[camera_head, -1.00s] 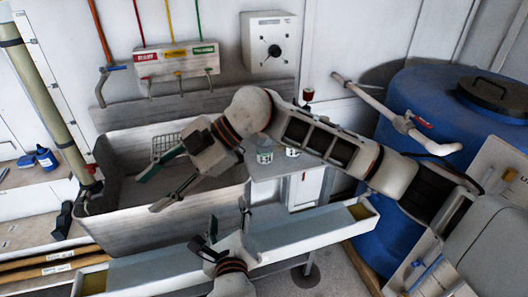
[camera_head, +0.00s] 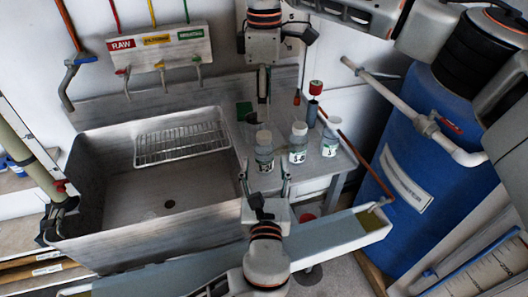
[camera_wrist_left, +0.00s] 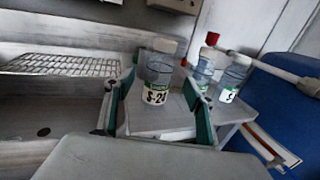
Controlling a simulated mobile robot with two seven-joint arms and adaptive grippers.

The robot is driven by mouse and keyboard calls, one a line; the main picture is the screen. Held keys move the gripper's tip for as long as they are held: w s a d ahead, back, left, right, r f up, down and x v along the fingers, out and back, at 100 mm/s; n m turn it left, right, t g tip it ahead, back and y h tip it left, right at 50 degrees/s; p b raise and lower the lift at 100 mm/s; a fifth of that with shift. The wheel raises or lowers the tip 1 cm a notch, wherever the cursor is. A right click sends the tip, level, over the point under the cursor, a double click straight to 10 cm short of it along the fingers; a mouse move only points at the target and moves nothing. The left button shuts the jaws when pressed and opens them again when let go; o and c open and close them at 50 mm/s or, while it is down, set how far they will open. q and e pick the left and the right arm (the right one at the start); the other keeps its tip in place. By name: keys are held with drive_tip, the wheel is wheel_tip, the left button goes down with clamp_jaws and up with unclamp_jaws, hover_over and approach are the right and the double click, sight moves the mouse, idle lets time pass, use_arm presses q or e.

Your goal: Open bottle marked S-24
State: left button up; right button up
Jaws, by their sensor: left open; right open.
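The bottle marked S-2-something (camera_wrist_left: 157,92) is clear with a white cap and a green-and-white label; its last digit is hard to read. It stands upright on the grey side table, between the open fingers of my left gripper (camera_wrist_left: 158,100) in the left wrist view. In the head view this bottle (camera_head: 264,158) is just beyond my left gripper (camera_head: 264,174), whose fingers are spread and empty. My right gripper (camera_head: 263,98) hangs from above, behind the bottle and above its cap in the picture. Its fingers are seen nearly edge-on.
Two similar bottles stand to the right, one near (camera_head: 298,148) and one farther right (camera_head: 329,143). A red-topped item (camera_head: 315,100) is behind them. A sink (camera_head: 150,230) with a wire rack (camera_head: 180,143) lies left. A blue barrel (camera_head: 420,150) and pipe (camera_head: 400,112) are right.

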sight(264, 156)
use_arm(q)
drive_tip(key=shift+w, duration=3.15)
use_arm(e)
drive_tip(key=shift+s, duration=0.2)
use_arm(q)
clamp_jaws()
use_arm(e)
drive_tip(key=m, duration=0.4)
drive_tip(key=shift+f, duration=4)
